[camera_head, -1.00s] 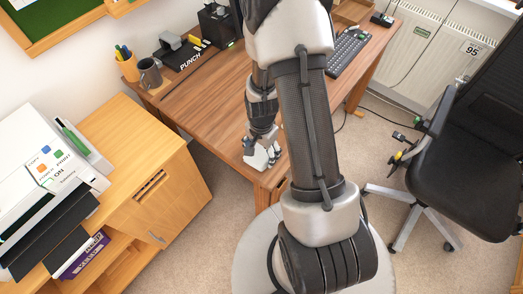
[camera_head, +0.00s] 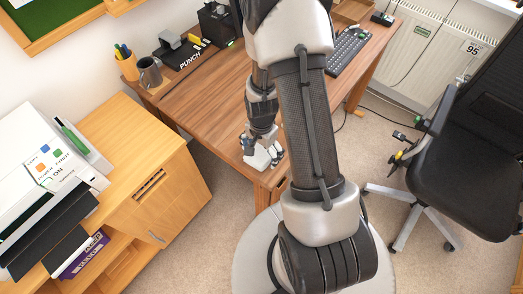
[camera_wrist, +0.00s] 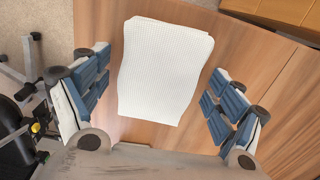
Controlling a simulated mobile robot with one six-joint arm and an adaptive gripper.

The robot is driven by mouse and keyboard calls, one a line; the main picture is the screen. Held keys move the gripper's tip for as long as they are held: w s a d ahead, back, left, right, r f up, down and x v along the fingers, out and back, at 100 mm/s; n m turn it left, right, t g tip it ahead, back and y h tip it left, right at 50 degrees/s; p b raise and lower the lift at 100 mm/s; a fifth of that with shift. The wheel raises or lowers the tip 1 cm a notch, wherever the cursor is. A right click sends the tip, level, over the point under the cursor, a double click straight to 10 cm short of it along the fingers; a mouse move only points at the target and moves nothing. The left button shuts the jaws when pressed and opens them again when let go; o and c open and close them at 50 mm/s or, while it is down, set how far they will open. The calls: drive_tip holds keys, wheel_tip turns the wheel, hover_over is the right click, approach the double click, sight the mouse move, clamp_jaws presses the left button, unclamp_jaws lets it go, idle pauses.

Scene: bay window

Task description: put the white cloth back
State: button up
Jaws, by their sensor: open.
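The white cloth (camera_wrist: 162,68) lies on the wooden desk near its edge, folded to a rough rectangle with a ribbed texture, in the wrist view. My gripper (camera_wrist: 156,92) is open, with its blue-padded fingers on either side of the cloth and apart from it. In the head view my gripper (camera_head: 262,158) is over the desk's near corner, and a white patch of the cloth (camera_head: 262,160) shows beneath the fingers. My arm hides part of the desk there.
The desk (camera_head: 205,100) holds a grey mug (camera_head: 149,72), a pen pot (camera_head: 127,64), a hole punch (camera_head: 182,50) and a keyboard (camera_head: 348,52). A wooden cabinet (camera_head: 165,190) with a printer (camera_head: 40,165) stands left. A black office chair (camera_head: 462,150) stands right.

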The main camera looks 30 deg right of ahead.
drive_tip(key=shift+r, duration=0.1)
idle(0.3)
wheel_tip(320, 180, up, 12)
idle(0.4)
